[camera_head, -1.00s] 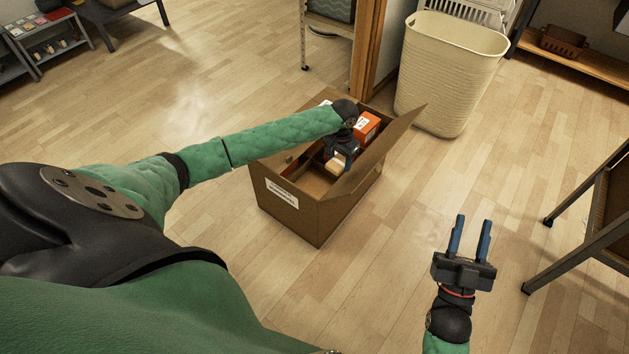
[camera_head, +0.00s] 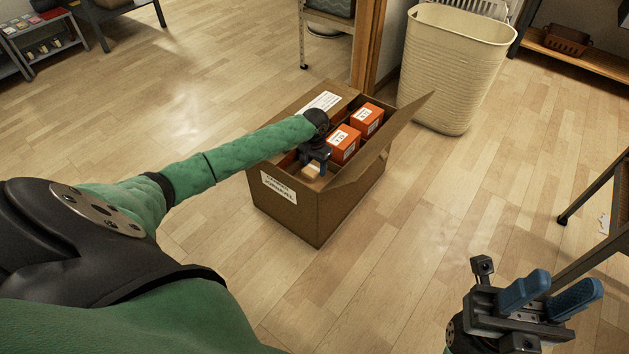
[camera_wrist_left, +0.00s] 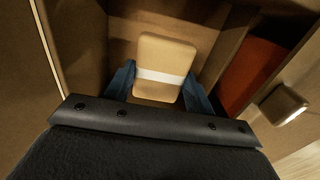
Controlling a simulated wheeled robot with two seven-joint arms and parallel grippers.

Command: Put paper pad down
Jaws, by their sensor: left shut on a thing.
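The paper pad (camera_wrist_left: 166,54) is a tan block with a white band, seen in the left wrist view between my blue fingertips. My left gripper (camera_head: 314,160) is shut on it, inside the near-left part of the open cardboard box (camera_head: 317,218). In the head view only a small pale part of the pad (camera_head: 311,174) shows below the gripper. Brown dividers split the box inside; I cannot tell whether the pad touches the bottom. My right gripper (camera_head: 567,285) is open and empty above the floor at the lower right.
Two orange boxes (camera_head: 345,144) with white labels stand in the box beside my left gripper. A raised flap (camera_head: 384,150) edges the box's right side. A cream basket (camera_head: 450,75) stands behind, and a dark-framed table (camera_head: 602,203) is at right.

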